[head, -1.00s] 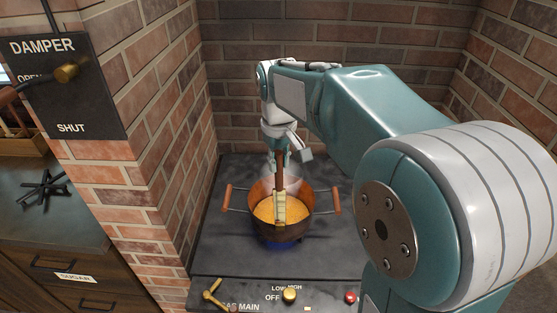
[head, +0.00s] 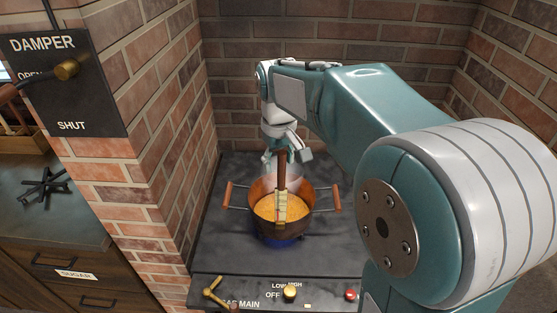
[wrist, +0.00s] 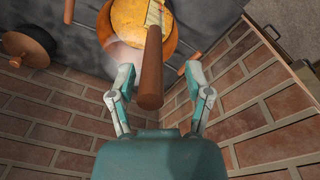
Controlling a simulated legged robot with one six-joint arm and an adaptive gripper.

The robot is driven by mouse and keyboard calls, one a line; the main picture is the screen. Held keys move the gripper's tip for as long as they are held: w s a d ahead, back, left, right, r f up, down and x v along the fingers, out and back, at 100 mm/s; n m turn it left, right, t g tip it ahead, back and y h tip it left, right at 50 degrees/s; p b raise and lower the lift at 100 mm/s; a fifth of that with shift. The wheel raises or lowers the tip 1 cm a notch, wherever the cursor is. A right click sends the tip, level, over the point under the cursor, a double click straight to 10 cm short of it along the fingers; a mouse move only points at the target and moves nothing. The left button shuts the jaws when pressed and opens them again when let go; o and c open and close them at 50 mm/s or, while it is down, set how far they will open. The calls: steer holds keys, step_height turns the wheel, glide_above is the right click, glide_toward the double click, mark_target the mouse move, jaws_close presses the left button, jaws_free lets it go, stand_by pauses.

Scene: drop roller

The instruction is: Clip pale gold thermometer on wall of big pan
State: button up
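The big pan (head: 268,228) is copper with two wooden-ended side handles and stands on the dark stove top, holding orange-yellow contents. The pale gold thermometer (head: 282,206) stands about upright at the pan's near wall, its brown wooden handle (head: 281,170) pointing up. Whether its clip grips the wall I cannot tell. My gripper (head: 281,156) is above the pan at the handle's top. In the wrist view my gripper (wrist: 157,84) has its fingers spread wide, with the handle (wrist: 150,75) between them and clear of both. The pan (wrist: 177,40) shows beyond it.
Brick walls (head: 270,120) close in the stove on the left, back and right. The stove's front panel carries a brass gas tap (head: 214,293), a brass knob (head: 289,293) and a red button (head: 350,295). A damper lever (head: 66,70) is at left. Blue flame glows under the pan.

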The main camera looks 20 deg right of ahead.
step_height(320, 180, up, 12)
steer(key=shift+s+a, duration=0.15)
steer(key=shift+s, duration=0.1)
stand_by(0.5)
steer(key=shift+s, duration=0.1)
